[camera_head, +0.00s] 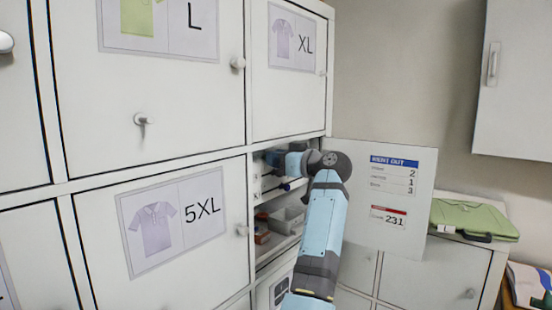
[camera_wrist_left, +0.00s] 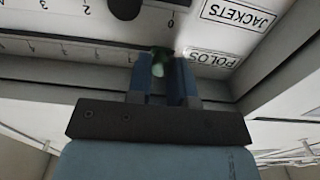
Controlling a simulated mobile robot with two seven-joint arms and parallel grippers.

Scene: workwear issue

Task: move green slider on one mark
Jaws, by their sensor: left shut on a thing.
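The green slider (camera_wrist_left: 160,64) shows between the fingertips of my left gripper (camera_wrist_left: 162,72) in the left wrist view. The gripper is shut on it. The slider is at the scale panel (camera_wrist_left: 105,28), beside the POLOS label (camera_wrist_left: 211,58), near the zero end. The panel's numbers appear upside down, and the fingers hide part of the row. In the head view my left gripper (camera_head: 270,158) reaches into the open compartment, and the green slider cannot be made out there. My right gripper is not in view.
A dark knob (camera_wrist_left: 125,8) sits on the row by the JACKETS label (camera_wrist_left: 238,14). In the head view, the open door (camera_head: 345,225) with a count sheet (camera_head: 390,190) stands right of my arm. Grey bins (camera_head: 288,220) lie below. A green case (camera_head: 470,218) rests on the right cabinet.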

